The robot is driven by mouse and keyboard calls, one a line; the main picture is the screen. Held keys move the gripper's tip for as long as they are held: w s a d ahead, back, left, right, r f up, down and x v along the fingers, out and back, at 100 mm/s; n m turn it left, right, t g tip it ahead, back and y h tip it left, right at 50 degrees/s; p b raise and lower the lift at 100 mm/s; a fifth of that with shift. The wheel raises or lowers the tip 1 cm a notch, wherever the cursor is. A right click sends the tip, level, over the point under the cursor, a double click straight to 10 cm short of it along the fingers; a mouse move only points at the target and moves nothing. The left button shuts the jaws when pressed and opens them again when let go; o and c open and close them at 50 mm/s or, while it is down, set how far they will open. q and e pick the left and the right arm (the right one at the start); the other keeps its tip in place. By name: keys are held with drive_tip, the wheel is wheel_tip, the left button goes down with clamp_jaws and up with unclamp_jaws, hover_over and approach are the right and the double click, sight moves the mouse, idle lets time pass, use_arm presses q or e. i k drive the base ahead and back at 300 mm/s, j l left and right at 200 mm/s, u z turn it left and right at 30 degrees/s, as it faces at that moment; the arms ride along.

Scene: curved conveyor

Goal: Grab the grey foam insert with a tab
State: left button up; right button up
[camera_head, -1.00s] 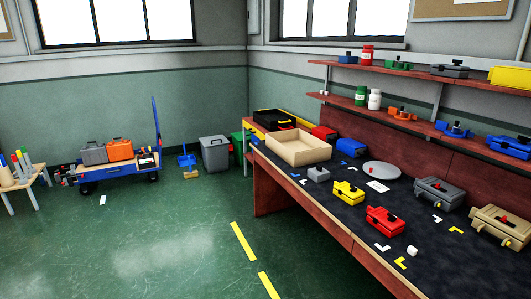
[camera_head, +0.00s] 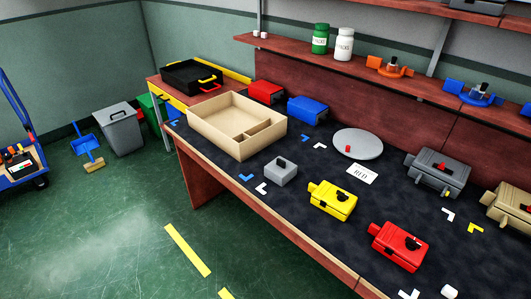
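A small grey block (camera_head: 279,176) with a dark upright tab on top sits on the dark mat of the workbench. It looks like the grey foam insert with a tab. It stands in front of the beige compartment tray (camera_head: 214,137) and left of the yellow box (camera_head: 333,203), apart from both. Neither of my grippers is in view, and nothing touches the grey block.
On the bench are a red box (camera_head: 397,250), a grey toolbox (camera_head: 438,175), a grey round plate (camera_head: 358,143) and a white card (camera_head: 362,174). Red and blue bins stand behind the tray. Shelves overhang the back.

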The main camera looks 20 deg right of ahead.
sight(280, 170)
drive_tip(key=i+j+z, duration=0.15)
drive_tip(key=i, duration=0.3)
drive_tip(key=i+j+z, duration=0.2)
drive_tip(key=i, duration=0.25)
drive_tip(key=i+j+z, duration=0.15)
drive_tip(key=i, duration=0.25)
